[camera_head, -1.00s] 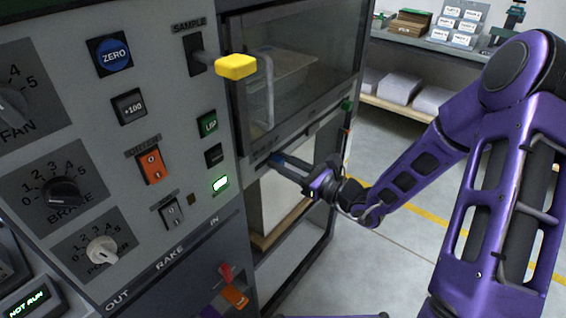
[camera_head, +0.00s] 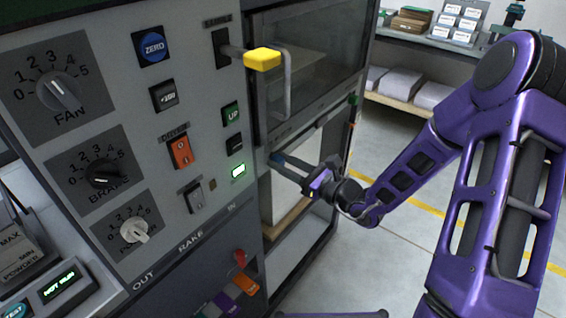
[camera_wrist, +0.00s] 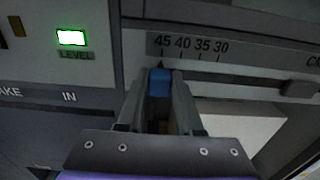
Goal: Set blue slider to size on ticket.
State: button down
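The blue slider (camera_wrist: 159,80) sits under a printed size scale (camera_wrist: 190,44) marked 45, 40, 35 and 30 in the wrist view. It stands at about the 45 mark, at the left end of the numbers. My gripper (camera_wrist: 160,94) has one finger against each side of the slider and appears shut on it. In the head view, my gripper (camera_head: 288,166) reaches the machine front below the glass door, and the slider is mostly hidden by the fingers. I cannot make out a ticket in these views.
A yellow-knobbed lever (camera_head: 262,58) juts out above my gripper. The panel has a fan dial (camera_head: 58,91), a brake dial (camera_head: 101,174) and a lit green level light (camera_wrist: 71,37). A display (camera_head: 62,283) reads NOT RUN. Floor is open behind my arm.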

jog(key=c, duration=0.6)
grip_release()
jog(key=shift+s+a, duration=0.2)
jog(key=shift+s, duration=0.05)
jog(key=shift+o, duration=0.2)
jog(key=shift+d, duration=0.1)
jog(key=shift+s+d, duration=0.1)
jog(key=shift+d, duration=0.15)
jog(key=v, duration=1.6)
jog(key=shift+s+d+p, duration=0.3)
jog(key=shift+p, duration=0.1)
